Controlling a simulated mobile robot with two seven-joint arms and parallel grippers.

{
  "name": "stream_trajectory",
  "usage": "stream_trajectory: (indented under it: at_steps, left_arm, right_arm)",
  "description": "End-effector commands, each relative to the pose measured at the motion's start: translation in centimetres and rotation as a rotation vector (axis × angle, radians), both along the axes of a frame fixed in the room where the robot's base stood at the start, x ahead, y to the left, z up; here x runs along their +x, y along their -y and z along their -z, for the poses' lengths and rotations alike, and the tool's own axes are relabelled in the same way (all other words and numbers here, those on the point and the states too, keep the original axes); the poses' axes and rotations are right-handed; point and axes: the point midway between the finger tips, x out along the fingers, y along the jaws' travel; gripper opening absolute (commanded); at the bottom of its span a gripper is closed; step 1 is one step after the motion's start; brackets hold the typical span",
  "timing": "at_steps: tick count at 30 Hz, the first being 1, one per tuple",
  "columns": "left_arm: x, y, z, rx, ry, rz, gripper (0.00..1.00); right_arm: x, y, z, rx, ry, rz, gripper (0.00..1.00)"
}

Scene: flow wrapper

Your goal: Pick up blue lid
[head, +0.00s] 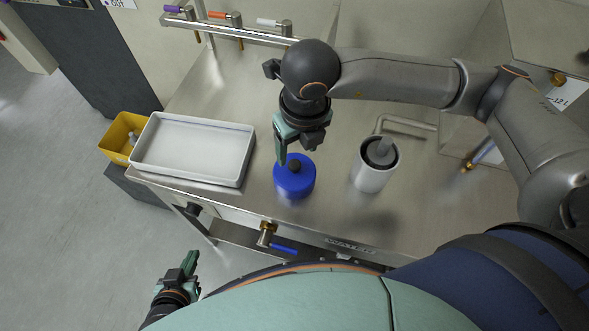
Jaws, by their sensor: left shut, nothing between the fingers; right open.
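The blue lid (296,184) is a round blue piece with a dark knob on top. It lies on the steel worktop (228,215) near its front edge. My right gripper (294,153) is open and points down just above and behind the lid, with one finger close to the knob. I cannot tell whether that finger touches it. My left gripper (187,264) is shut and empty, low at the bottom left, in front of the worktop and away from the lid.
A white container (369,177) with a grey piece in its opening stands right of the lid. A white tray (244,163) lies to the left, beside a yellow bin (112,142). A rail with coloured-handled taps (232,28) runs along the back. A blue-handled valve (284,249) sits below the front edge.

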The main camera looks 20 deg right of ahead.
Motion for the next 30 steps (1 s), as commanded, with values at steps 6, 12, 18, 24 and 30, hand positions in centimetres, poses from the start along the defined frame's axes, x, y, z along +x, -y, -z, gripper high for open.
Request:
stream_trajectory:
  at_steps: [6,12,18,24,30]
  left_arm:
    - [0.0,0.0,-0.4,0.0,-0.001,0.0,0.0]
    - [0.0,0.0,-1.0,0.0,-0.001,0.0,0.0]
    - [0.0,0.0,-1.0,0.0,-0.001,0.0,0.0]
    - [-0.1,0.0,-1.0,0.0,-0.001,0.0,0.0]
    - [-0.1,0.0,-1.0,0.0,-0.001,0.0,0.0]
  right_arm:
    - [0.2,0.0,1.7,0.001,-0.003,0.001,0.66]
    - [0.6,-0.2,4.7,-0.001,-0.004,0.001,0.66]
    - [0.8,-0.2,6.0,0.002,0.0,-0.001,0.66]
    - [0.8,-0.3,6.0,0.003,-0.001,-0.001,0.63]
    - [0.8,-0.3,6.0,0.003,-0.001,-0.001,0.4]
